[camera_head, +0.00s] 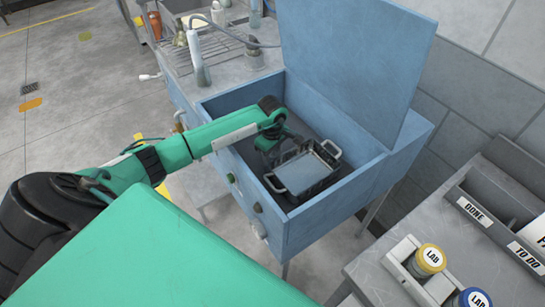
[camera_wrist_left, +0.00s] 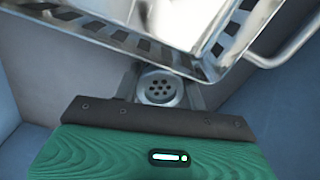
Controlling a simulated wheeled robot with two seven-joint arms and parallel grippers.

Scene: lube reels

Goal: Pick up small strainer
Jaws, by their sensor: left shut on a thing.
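The small strainer (camera_wrist_left: 160,91) is a round grey metal piece with several holes. In the left wrist view it sits between the two dark fingers of my left gripper (camera_wrist_left: 162,84), which is shut on it. In the head view my left gripper (camera_head: 270,147) reaches down inside the blue tub (camera_head: 222,103), at the left side of a metal basket (camera_head: 303,172). The strainer is hidden there. I cannot tell whether it is clear of the tub floor. My right gripper is not in view.
The basket also fills the top of the left wrist view (camera_wrist_left: 120,35), very close to my left fingers. The tub's lid (camera_head: 355,60) stands open. A grey table (camera_head: 430,225) with a yellow-lidded jar (camera_head: 430,258) stands at the right.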

